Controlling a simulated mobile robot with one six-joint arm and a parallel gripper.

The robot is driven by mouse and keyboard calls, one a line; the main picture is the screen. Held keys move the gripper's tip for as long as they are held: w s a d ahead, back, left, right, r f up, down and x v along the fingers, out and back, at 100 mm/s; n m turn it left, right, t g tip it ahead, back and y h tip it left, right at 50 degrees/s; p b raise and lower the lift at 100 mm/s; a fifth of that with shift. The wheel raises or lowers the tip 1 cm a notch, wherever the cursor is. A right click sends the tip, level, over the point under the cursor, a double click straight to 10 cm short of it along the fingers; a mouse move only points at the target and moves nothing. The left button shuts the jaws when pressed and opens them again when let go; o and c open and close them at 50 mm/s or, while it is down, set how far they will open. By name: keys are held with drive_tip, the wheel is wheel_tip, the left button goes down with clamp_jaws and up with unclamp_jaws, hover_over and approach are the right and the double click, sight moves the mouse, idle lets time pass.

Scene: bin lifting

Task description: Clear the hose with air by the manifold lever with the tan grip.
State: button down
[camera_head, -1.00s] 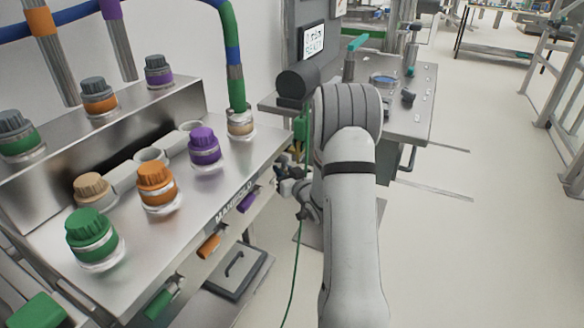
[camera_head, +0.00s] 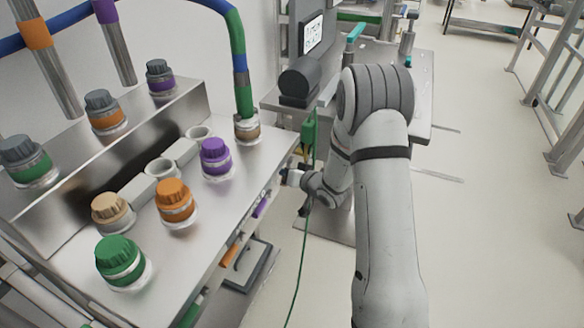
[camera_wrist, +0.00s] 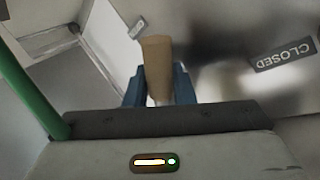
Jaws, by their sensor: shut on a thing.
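The tan grip (camera_wrist: 156,68) of the manifold lever stands between the two blue fingers of my gripper (camera_wrist: 158,84), which is shut on it. A "CLOSED" label (camera_wrist: 284,55) shows to the right of the grip on the metal panel. In the head view my gripper (camera_head: 288,178) is at the manifold bench's (camera_head: 225,205) front side, near its far end; the tan grip is hidden there. A blue and green hose (camera_head: 241,80) comes down to a fitting with a tan band (camera_head: 247,130) on the bench top.
Purple (camera_head: 260,207) and orange (camera_head: 229,256) lever grips stick out along the bench front. Purple, orange, tan and green caps stand on top. A thin green cable (camera_head: 297,270) hangs below my gripper. A screen (camera_head: 313,33) stands behind. Open floor lies to the right.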

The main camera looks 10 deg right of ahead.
drive_tip(key=shift+d, duration=0.1)
idle(0.3)
drive_tip(key=c, duration=1.5)
unclamp_jaws()
drive_tip(key=shift+w, duration=0.1)
drive_tip(key=shift+c, duration=0.2)
drive_tip(key=v, duration=0.7)
drive_tip(key=shift+s+d, duration=0.15)
drive_tip(key=shift+s, duration=0.15)
drive_tip(key=shift+r, duration=0.1)
drive_tip(key=shift+c, duration=0.3)
